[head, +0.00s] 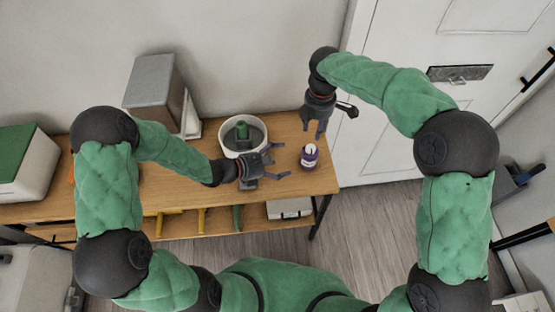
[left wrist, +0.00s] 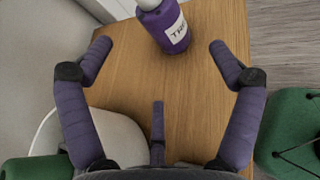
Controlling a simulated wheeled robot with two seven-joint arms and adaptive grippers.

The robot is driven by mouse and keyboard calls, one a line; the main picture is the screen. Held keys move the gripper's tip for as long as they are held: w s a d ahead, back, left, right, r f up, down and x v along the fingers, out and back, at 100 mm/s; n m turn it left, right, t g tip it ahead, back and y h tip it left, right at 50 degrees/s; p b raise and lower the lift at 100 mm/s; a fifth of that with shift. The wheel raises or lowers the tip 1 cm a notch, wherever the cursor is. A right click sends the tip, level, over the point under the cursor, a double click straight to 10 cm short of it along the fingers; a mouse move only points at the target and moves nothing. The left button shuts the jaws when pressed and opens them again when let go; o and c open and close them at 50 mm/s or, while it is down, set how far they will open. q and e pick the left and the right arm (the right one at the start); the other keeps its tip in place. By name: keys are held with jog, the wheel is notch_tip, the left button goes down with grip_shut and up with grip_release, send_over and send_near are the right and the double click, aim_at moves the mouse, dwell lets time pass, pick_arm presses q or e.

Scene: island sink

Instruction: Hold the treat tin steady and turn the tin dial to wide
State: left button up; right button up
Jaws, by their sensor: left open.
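The treat tin (head: 309,158) is a small purple container with a white label and a pale top, upright near the right end of the wooden table. It also shows at the top of the left wrist view (left wrist: 168,28), where its top is cut off. My left gripper (head: 281,160) is open, its fingers pointing right toward the tin and apart from it. In the left wrist view the tin lies beyond the spread fingertips (left wrist: 160,47). My right gripper (head: 313,131) hangs just above the tin in the head view, fingers down, apart and empty. The dial's setting is too small to read.
A white round bowl (head: 243,123) with a green thing inside stands close behind my left gripper. A grey-brown box (head: 155,88) stands farther left on the table (head: 180,183). The table's right edge lies close to the tin. A white door (head: 395,148) is at the right.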

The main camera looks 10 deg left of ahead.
aim_at(303, 156)
pick_arm(q)
jog(key=x, duration=1)
jog(key=shift+w+f, duration=0.1)
jog(key=shift+w, duration=0.25)
jog(key=c, duration=1.1)
pick_arm(e)
jog(key=o, duration=0.3)
jog(key=shift+o, duration=0.2)
notch_tip(303, 156, down, 10)
jog(key=n, duration=0.6)
jog(key=shift+d+r+n+y, duration=0.15)
jog(key=shift+r+n+y, duration=0.15)
jog(key=shift+n, duration=0.1)
pick_arm(q)
jog(key=shift+f, duration=0.1)
pick_arm(e)
jog(key=shift+c, duration=0.3)
grip_shut()
